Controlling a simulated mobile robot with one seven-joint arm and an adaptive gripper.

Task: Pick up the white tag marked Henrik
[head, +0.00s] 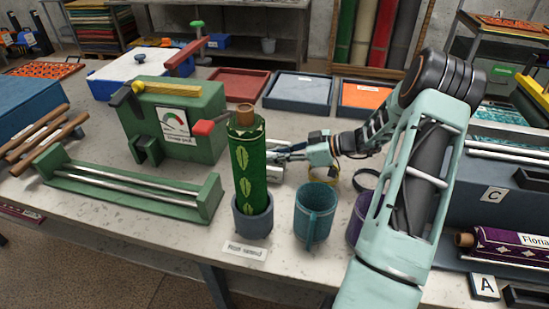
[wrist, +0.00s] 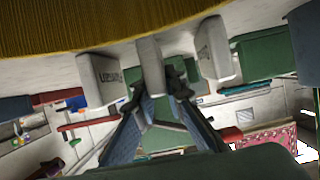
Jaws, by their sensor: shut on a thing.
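In the wrist view my gripper (wrist: 155,85) has its two blue-grey fingers closed in on the middle white tag (wrist: 150,62), which stands between the dark fingertips. Its lettering is not readable. A second white tag (wrist: 104,78) with dark, hard-to-read lettering is on the left, and a third white tag (wrist: 213,48) is on the right, with no readable name. Both are apart from the fingers. In the head view my gripper (head: 282,155) reaches left behind the green leaf-patterned roll (head: 247,165), which partly hides it; the tags are not clear there.
The green roll stands in a blue-grey cup (head: 253,222). A teal cup (head: 315,215) is close in front of my arm. A green gauge box (head: 178,125) stands to the left. Shallow trays (head: 298,92) lie behind. An ochre ribbed surface (wrist: 150,22) fills the wrist view's top.

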